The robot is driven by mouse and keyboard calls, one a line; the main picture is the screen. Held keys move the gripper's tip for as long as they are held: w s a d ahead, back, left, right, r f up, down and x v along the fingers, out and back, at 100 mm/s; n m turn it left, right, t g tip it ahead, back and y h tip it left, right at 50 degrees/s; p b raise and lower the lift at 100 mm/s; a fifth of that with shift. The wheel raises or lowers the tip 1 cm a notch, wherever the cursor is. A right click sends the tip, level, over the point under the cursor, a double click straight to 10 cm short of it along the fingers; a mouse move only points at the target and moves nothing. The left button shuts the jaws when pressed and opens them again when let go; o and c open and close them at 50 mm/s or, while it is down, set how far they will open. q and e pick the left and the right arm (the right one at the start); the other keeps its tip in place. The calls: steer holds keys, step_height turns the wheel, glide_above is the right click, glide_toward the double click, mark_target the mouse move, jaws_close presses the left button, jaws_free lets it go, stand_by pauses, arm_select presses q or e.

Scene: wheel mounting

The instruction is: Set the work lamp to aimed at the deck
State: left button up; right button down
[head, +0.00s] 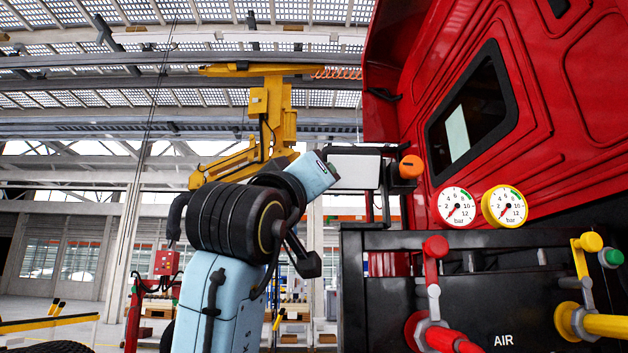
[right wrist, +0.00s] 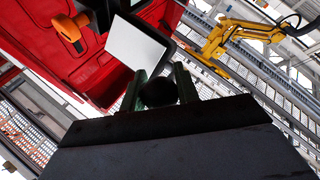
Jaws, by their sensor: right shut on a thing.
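The work lamp (head: 355,170) is a pale rectangular panel in a black frame, left of the red truck cab. Its pale face points roughly towards me, close to upright, and an orange knob (head: 411,167) sits at its right side. My right gripper (head: 331,170) is at the lamp's left edge; its fingers are mostly hidden in the head view. In the right wrist view the lamp (right wrist: 137,45) is just beyond the green fingers (right wrist: 160,88), which are shut around a dark rounded part at the lamp's edge. My left gripper is not in view.
The red truck cab (head: 480,110) fills the right side. Below it are two round gauges (head: 457,207), a red valve handle (head: 434,275) and yellow fittings (head: 588,258) on a black panel marked AIR. A yellow hoist arm (head: 270,110) hangs behind my arm.

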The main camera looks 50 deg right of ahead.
steer(key=shift+w+d+f, duration=0.1)
steer(key=shift+w+f, duration=0.05)
steer(key=shift+f, duration=0.05)
steer(key=c, duration=1)
jaws_free()
steer(key=shift+w, duration=0.1)
steer(key=shift+c, duration=0.2)
steer(key=b+v, duration=0.3)
steer(key=v, duration=1)
steer(key=shift+b, duration=0.35)
